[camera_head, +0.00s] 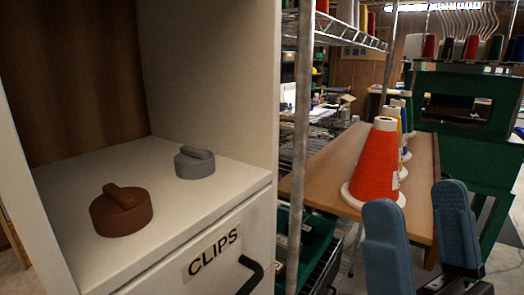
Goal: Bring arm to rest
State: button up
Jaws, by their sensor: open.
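My gripper (422,240) is at the lower right, with two blue-grey padded fingers held apart. It is open and nothing shows between the fingers. The fingers stand in front of a wooden table, to the right of and below a large orange-red thread cone (376,165). I cannot tell the exact distance between the fingers and the cone. The rest of my arm is out of the picture.
The wooden table (327,165) carries several cones. A green machine (465,95) stands behind.

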jog(key=s+d+f+g+h, duration=0.3)
jog(key=s+f+g, duration=0.1)
jog(key=s+f, duration=0.4)
jog(key=s+d+f+m+g+h, duration=0.1)
jog(key=s+d+f+g+h, duration=0.2)
jog(key=s+f+g, duration=0.2)
jog(key=s+d+f+g+h, duration=0.3)
jog(key=s+f+g, duration=0.2)
jog(key=s+f, duration=0.5)
notch_tip(320, 180, down, 4)
jog(key=shift+s+r+m, duration=0.2)
jog(key=shift+s+m, duration=0.1)
jog(key=shift+s, duration=0.05)
jog(key=shift+c, duration=0.3)
